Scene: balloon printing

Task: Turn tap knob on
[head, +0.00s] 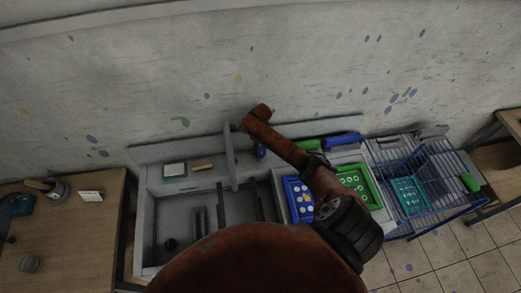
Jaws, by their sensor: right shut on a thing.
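The grey sink unit (185,184) stands against the wall, with a tall grey tap (229,157) rising at its back edge. A small blue part (261,151), which looks like the tap knob, shows just right of the tap. My brown right arm reaches over the sink to the wall side. My right gripper (258,142) is at the knob beside the tap, shut on it. My own arm hides most of the fingers and the contact, and how far the knob is turned cannot be seen. My left gripper is not in view.
Blue (291,188) and green (373,189) trays lie right of the basin. A blue wire rack (440,167) holds a teal tray (407,195). A sponge-like block (202,164) lies on the back ledge. Wooden tables stand left (75,225) and far right.

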